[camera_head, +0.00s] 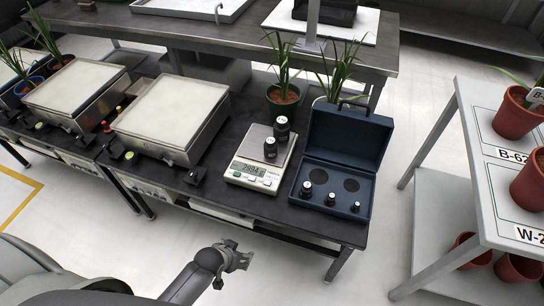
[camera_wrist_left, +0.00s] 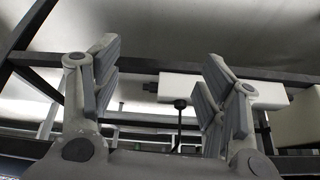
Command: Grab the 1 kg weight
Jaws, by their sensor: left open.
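Two larger black weights, one (camera_head: 282,130) behind the other (camera_head: 270,148), stand upright on the kitchen scale (camera_head: 248,168). The scale's display is lit. Three smaller black-and-silver weights, at left (camera_head: 306,188), middle (camera_head: 331,198) and right (camera_head: 355,207), sit in the open blue case (camera_head: 375,196) beside the scale. Two round recesses in the case are empty. I cannot read which weight is 1 kg. My left gripper (camera_head: 238,258) is in front of the black table, apart from every weight. In the left wrist view the left gripper (camera_wrist_left: 160,75) is open and empty. My right gripper is out of view.
The black table (camera_head: 250,200) also holds two hotplate-like boxes (camera_head: 172,112) at left and potted plants (camera_head: 283,92) behind. Its front edge lies between my left gripper and the scale. A white shelf with red pots (camera_head: 516,115) stands at right.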

